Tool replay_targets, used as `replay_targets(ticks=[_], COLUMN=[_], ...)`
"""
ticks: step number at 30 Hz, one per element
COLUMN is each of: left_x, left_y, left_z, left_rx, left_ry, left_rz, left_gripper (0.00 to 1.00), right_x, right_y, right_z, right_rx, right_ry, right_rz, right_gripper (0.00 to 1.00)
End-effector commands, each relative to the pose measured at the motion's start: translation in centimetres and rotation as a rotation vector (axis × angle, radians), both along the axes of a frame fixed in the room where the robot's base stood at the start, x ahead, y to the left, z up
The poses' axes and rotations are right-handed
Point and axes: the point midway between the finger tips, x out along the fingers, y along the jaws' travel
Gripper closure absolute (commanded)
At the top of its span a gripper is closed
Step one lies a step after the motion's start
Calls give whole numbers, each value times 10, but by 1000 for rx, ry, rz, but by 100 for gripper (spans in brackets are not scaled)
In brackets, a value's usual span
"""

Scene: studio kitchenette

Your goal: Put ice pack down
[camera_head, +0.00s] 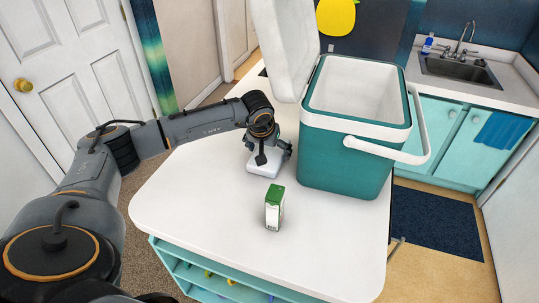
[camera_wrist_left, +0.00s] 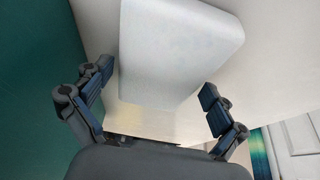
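The ice pack (camera_head: 264,168) is a pale, rounded white block on the white island top, left of the cooler. In the left wrist view the ice pack (camera_wrist_left: 175,50) fills the upper middle. My left gripper (camera_head: 270,150) is just above and beside the pack. In the wrist view my left gripper (camera_wrist_left: 158,90) has its fingers spread, one to each side of the pack, with a visible gap at the right finger. Contact at the left finger is hard to tell. My right gripper is not in view.
A teal cooler (camera_head: 342,160) with its white lid (camera_head: 285,45) open stands right of the gripper. A green and white carton (camera_head: 274,208) stands nearer on the island top (camera_head: 200,195). The front left of the top is clear. A sink (camera_head: 459,68) is at the back right.

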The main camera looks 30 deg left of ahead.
Motion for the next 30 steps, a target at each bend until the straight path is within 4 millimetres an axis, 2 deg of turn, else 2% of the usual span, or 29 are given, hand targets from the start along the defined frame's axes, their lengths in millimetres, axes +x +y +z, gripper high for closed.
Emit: replay_targets(ticks=[1,6,8,9,20,30], left_x=[0,0,1,1,0,-1], left_y=[0,0,0,0,0,-1], left_z=[0,0,2,2,4,19], left_rx=[0,0,-1,-1,0,-1], left_ry=[0,0,-3,-3,-2,-4], left_rz=[0,1,1,1,2,8], left_gripper=[22,57,69,72,72,72], right_x=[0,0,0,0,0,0], right_y=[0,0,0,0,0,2], right_z=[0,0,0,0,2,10], right_rx=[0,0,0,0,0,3], right_ry=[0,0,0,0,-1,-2], right_rz=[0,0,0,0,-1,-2], right_gripper=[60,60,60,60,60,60])
